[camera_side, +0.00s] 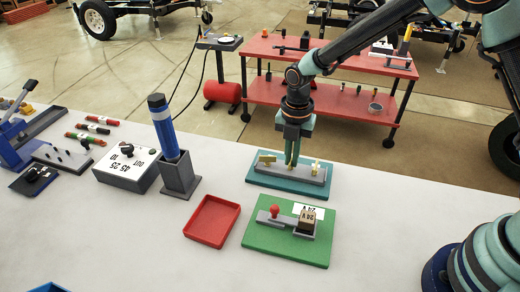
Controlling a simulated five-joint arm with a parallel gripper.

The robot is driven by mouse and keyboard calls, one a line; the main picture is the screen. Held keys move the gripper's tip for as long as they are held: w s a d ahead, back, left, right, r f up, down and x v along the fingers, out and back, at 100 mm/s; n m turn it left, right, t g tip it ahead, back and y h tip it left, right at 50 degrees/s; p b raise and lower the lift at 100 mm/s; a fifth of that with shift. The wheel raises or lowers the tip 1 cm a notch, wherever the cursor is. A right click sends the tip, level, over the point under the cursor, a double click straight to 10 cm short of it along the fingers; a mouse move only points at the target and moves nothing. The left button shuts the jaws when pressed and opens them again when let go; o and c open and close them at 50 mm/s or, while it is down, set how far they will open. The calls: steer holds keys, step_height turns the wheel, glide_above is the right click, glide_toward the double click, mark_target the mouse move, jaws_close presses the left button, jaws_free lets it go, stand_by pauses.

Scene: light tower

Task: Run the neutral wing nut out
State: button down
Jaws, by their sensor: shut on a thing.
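A teal board (257,179) on the white table carries a grey terminal block (305,175). A brass wing nut (267,158) stands near the left end of the block, and another brass piece (316,167) stands near its right end. My gripper (291,164) points straight down at the middle of the block, between these two. Its fingers are shut on the middle wing nut, which I take as the neutral one; the fingers mostly hide it. I cannot tell how far up its stud it sits.
A green board (262,240) with a red-knobbed lever and an empty red tray (211,221) lie in front. A grey holder (180,177) with a tall blue cylinder (163,128) and a white dial box (126,165) stand left.

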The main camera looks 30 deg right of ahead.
steer(key=shift+d+f, duration=0.2)
steer(key=shift+f, duration=0.05)
steer(key=c, duration=1)
jaws_free()
steer(key=shift+s, duration=0.1)
step_height(320, 180, up, 13)
steer(key=shift+w+a+f, duration=0.15)
steer(key=shift+w, duration=0.1)
